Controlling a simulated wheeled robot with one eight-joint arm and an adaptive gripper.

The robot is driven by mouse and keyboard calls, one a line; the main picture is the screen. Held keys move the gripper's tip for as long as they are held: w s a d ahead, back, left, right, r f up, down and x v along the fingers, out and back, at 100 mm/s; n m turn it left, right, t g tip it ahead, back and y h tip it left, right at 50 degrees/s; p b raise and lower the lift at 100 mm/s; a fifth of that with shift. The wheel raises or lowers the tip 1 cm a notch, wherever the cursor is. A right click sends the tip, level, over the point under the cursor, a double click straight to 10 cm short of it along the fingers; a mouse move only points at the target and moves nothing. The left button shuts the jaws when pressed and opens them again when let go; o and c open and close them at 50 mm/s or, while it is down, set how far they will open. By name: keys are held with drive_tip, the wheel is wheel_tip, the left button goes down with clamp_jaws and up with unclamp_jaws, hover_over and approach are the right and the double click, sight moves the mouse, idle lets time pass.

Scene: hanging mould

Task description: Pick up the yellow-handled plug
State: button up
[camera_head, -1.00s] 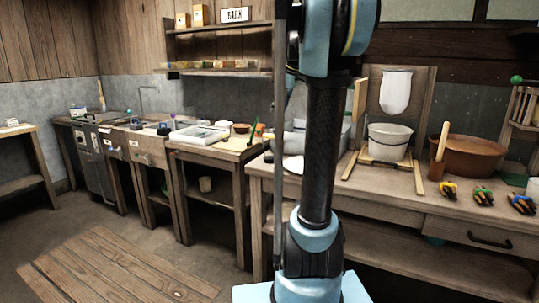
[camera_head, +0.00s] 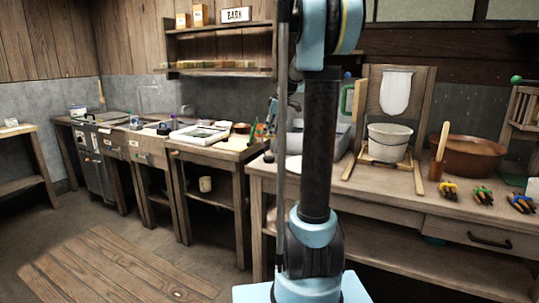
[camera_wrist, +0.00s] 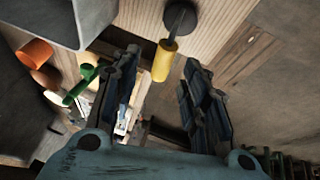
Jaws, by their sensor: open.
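The plug's yellow handle (camera_wrist: 164,60) shows in the wrist view, above the gap between my fingers. It joins a dark round disc (camera_wrist: 190,14) by a thin stem, at the edge of a pale striped wooden surface (camera_wrist: 140,15). My gripper (camera_wrist: 165,95) is open, one finger each side of the picture's middle, with nothing between the tips. The handle looks apart from both fingers. In the head view my arm blocks the middle of the bench, and I cannot make out the plug there.
In the wrist view a grey box (camera_wrist: 60,20) is at top left, with an orange cup (camera_wrist: 35,52) and a green object (camera_wrist: 86,80) below it.

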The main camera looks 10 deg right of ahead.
drive_tip(key=shift+x, duration=2.65)
drive_tip(key=shift+s+a, duration=0.1)
drive_tip(key=shift+c, duration=0.5)
clamp_jaws()
